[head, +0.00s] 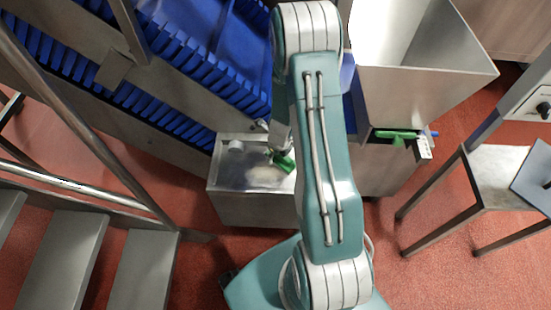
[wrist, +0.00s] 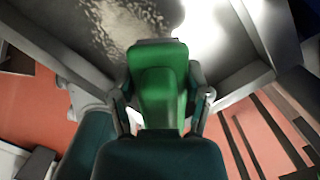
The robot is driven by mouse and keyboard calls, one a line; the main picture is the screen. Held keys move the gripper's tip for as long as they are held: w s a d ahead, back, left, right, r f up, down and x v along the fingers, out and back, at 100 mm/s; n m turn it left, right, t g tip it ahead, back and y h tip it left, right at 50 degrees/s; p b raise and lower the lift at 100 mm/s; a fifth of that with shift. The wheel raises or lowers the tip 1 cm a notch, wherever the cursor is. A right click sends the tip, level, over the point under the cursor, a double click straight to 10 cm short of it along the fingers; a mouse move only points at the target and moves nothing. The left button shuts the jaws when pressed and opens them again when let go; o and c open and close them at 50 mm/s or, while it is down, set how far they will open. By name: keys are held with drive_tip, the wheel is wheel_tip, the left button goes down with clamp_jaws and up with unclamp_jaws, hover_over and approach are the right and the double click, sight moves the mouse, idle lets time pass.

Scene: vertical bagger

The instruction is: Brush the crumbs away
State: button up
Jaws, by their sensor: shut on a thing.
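My gripper (wrist: 160,104) is shut on a green brush (wrist: 158,75), with one finger on each side of it in the wrist view. The brush (head: 285,161) also shows in the head view, over the right part of a metal tray (head: 240,212), partly hidden by my arm. Pale crumbs (head: 264,176) lie in a patch on the tray floor, just left of and below the brush. In the wrist view the crumbs (wrist: 125,22) spread over the grey surface ahead of the brush. I cannot tell whether the brush touches the surface.
A whitish round piece (head: 236,146) sits at the tray's back left. A blue ribbed conveyor (head: 190,50) rises behind. A metal hopper (head: 425,75) stands at right, with a green-handled tool (head: 397,135) below it. Metal steps (head: 65,255) are at left and a stool (head: 490,180) at right.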

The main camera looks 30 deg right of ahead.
drive_tip(key=shift+r, duration=0.45)
drive_tip(key=shift+r, duration=1.5)
